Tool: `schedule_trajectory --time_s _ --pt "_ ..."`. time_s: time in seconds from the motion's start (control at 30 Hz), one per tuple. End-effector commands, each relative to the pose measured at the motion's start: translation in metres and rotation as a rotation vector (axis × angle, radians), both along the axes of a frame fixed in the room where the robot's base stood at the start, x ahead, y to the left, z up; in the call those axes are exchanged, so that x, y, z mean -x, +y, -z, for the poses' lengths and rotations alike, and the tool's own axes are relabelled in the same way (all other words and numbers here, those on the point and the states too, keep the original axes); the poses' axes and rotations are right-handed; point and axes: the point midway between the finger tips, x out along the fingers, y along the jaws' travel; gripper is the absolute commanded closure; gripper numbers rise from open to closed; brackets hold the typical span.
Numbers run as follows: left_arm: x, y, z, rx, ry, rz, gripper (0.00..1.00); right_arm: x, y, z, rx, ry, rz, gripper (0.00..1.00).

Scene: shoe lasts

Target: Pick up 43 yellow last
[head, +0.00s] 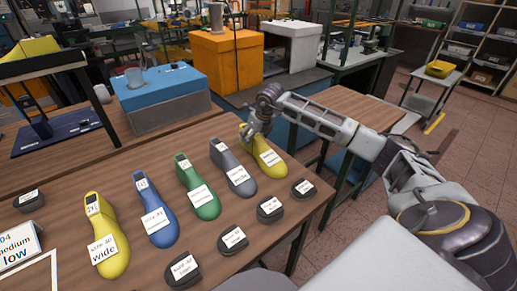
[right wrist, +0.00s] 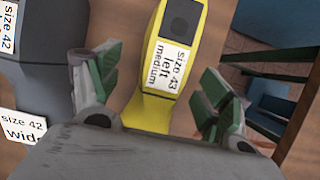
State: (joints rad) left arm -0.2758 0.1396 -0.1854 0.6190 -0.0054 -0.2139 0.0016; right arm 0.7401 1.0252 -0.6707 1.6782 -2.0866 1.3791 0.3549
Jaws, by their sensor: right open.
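The yellow last (head: 266,159) lies at the right end of a row of lasts on the wooden table. In the right wrist view the yellow last (right wrist: 150,108) carries a label reading "size 43 left medium". My right gripper (head: 250,137) is over the top end of this last in the head view. In the right wrist view my right gripper (right wrist: 163,93) is open, with one green-padded finger on each side of the last and visible gaps. Part of the last is hidden behind the gripper body. My left gripper is not in view.
Beside it lie a grey last (head: 233,171), a green last (head: 198,187), a blue last (head: 156,214) and another yellow last (head: 107,240) labelled size 40 wide. Several small dark labelled pieces, one a black piece (head: 270,209), lie in front. A blue-topped box (head: 161,87) stands behind.

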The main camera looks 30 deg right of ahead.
Motion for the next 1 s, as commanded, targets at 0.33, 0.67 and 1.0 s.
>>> schedule_trajectory --time_s 0.33,0.67,1.0 --pt "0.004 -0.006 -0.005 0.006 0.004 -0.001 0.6 -0.011 -0.001 0.033 0.0 0.001 0.0 0.22" --pt "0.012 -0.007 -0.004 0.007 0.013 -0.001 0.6 -0.013 -0.002 0.036 0.001 0.0 0.0 0.22" --pt "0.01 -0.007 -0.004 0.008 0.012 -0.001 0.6 -0.013 -0.002 0.036 0.001 0.0 0.0 0.38"
